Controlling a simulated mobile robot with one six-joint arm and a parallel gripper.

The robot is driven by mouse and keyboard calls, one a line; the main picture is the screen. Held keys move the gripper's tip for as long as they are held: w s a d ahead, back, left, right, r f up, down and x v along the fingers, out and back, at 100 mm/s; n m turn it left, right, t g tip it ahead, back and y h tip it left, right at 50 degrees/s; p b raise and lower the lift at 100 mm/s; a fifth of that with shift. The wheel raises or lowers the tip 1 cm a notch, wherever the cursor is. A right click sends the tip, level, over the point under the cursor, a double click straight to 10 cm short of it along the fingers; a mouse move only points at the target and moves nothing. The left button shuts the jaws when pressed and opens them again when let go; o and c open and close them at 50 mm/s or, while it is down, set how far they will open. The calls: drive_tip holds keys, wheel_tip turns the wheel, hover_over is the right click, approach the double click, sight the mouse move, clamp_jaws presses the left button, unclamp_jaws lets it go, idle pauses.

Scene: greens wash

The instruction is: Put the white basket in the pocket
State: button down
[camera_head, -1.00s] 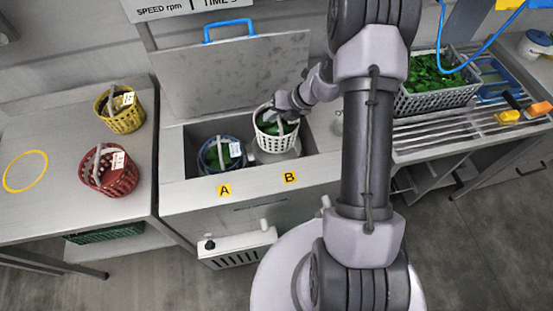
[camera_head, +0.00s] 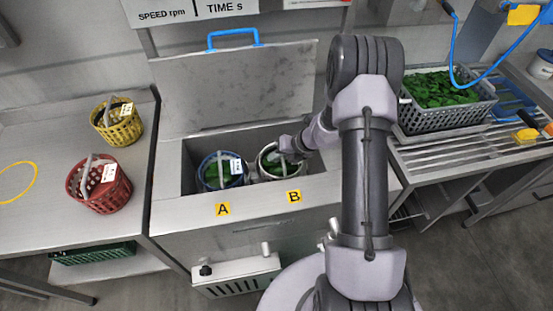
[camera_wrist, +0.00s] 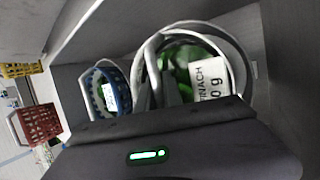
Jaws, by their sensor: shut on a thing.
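The white basket (camera_head: 268,164) holds green leaves and a white label, and stands low in the right side of the open washer well, behind the yellow B tag (camera_head: 293,197). A round pale rim surrounds it in the wrist view, where the basket (camera_wrist: 222,58) shows its label. I cannot tell whether it rests on the pocket's bottom. My gripper (camera_head: 288,150) is shut on the basket's handle from above. The blue basket (camera_head: 212,172) with leaves sits to its left in the well, behind the A tag (camera_head: 222,209); it also shows in the wrist view (camera_wrist: 122,92).
The washer lid (camera_head: 235,90) stands open behind the well. A yellow basket (camera_head: 128,130) and a red basket (camera_head: 103,195) stand on the left counter. A grey crate of leaves (camera_head: 450,118) is on the right rack. The well walls are close around the baskets.

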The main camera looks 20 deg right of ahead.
drive_tip(key=c, duration=1.5)
unclamp_jaws()
